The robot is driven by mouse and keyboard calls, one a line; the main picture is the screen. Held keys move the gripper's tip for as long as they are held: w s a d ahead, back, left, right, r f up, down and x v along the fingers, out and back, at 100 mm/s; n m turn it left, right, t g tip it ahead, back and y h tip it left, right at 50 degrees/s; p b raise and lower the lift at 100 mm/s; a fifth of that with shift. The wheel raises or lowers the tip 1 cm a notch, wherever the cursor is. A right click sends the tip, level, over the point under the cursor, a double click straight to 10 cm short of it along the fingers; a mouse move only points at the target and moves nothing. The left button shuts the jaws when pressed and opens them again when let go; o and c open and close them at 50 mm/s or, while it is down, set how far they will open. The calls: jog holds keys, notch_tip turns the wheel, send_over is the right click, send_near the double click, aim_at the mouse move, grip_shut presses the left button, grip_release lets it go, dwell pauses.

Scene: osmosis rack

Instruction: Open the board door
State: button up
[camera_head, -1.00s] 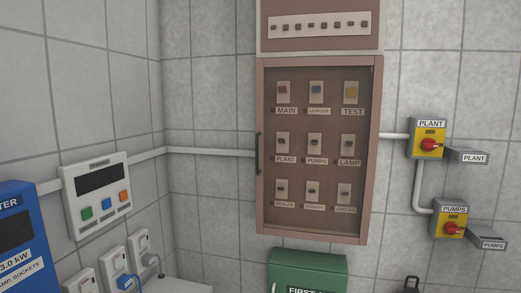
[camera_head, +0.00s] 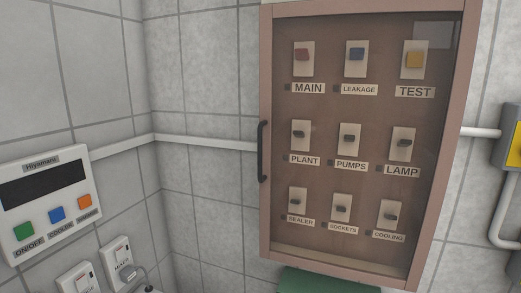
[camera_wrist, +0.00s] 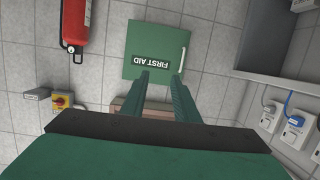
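The board (camera_head: 365,150) hangs on the tiled wall in the head view. Its door is shut: a brown frame with a clear pane, and labelled switches show behind it. A dark vertical handle (camera_head: 263,151) is on the door's left edge. In the wrist view my gripper (camera_wrist: 160,75) has two green fingers, parallel and apart, with nothing between them. A brown strip, likely the board's edge (camera_wrist: 128,104), shows beyond the fingers, partly hidden by my gripper. The handle is not visible in the wrist view. My gripper is not in the head view.
A green first aid box (camera_wrist: 155,45) is under the board. A white control panel (camera_head: 45,200) and sockets (camera_head: 118,262) are on the left wall. A pipe (camera_head: 205,143) runs to the board. A yellow switch box (camera_head: 513,140) is at right. A red extinguisher (camera_wrist: 75,25) shows in the wrist view.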

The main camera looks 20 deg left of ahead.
jog(key=w+a+n+y, duration=0.1)
jog(key=w+a+n, duration=0.2)
jog(key=w, duration=0.8)
jog(key=m+t+h, duration=0.2)
jog(key=m+h, duration=0.3)
jog(key=m, duration=0.1)
send_near(259, 152)
jog(key=x, duration=0.8)
jog(key=shift+w, duration=0.3)
